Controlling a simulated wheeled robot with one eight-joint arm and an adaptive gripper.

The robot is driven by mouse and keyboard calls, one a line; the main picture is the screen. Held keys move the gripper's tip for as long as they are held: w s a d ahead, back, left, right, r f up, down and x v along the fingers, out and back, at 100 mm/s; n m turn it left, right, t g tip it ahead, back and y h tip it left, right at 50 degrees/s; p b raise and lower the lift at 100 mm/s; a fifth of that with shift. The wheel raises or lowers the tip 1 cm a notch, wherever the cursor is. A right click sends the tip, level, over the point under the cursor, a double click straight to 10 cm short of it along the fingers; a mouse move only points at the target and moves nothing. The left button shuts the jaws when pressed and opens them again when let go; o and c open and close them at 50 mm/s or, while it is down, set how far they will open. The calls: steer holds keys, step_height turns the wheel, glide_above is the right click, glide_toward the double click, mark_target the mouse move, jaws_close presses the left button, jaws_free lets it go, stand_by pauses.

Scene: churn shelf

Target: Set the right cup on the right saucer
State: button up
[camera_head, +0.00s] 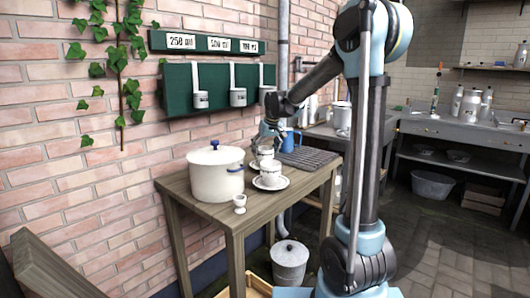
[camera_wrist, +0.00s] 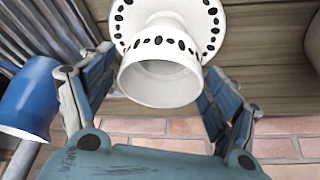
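In the head view, a white cup (camera_head: 271,169) stands on a white saucer (camera_head: 270,184) near the table's front right. Another white cup (camera_head: 263,151) is just behind it, partly hidden by my arm's end. My gripper (camera_head: 268,143) is at this rear cup. In the wrist view, my gripper (camera_wrist: 158,88) is open, a finger on each side of a white cup (camera_wrist: 160,80) with black dots, with small gaps beside it. The cup is over a dotted saucer (camera_wrist: 208,28), its mouth towards the camera; contact between them is hard to tell.
A large white pot (camera_head: 216,178) stands on the wooden table (camera_head: 205,212) at the left, with a small egg cup (camera_head: 240,204) in front. The brick wall is behind.

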stand_by(0.3)
steer(key=v, duration=1.2)
steer(key=s+d+f+m, duration=0.1)
steer(key=s+d+f, duration=0.2)
steer(key=s+d, duration=0.25)
steer(key=s+d+f+m+h, duration=0.1)
steer(key=s+d+f, duration=0.1)
steer(key=s+d, duration=0.3)
steer(key=s+d+f+m, duration=0.1)
steer(key=s+d+f, duration=0.25)
steer(key=s, duration=0.35)
steer(key=s+d+f+m, duration=0.1)
steer(key=s+d+f, duration=0.1)
steer(key=s+f, duration=0.3)
steer(key=s+d+f+g, duration=0.1)
steer(key=s+d+f, duration=0.2)
steer(key=s+f, duration=0.2)
steer(key=s+d+f+m+h, duration=0.1)
steer(key=s+d+f, duration=0.2)
steer(key=s, duration=0.6)
step_height(320, 180, down, 3)
steer(key=shift+s+r+m+g, duration=0.1)
steer(key=shift+s+m+g, duration=0.2)
steer(key=shift+s, duration=0.1)
steer(key=shift+w+f, duration=0.2)
steer(key=shift+w, duration=0.25)
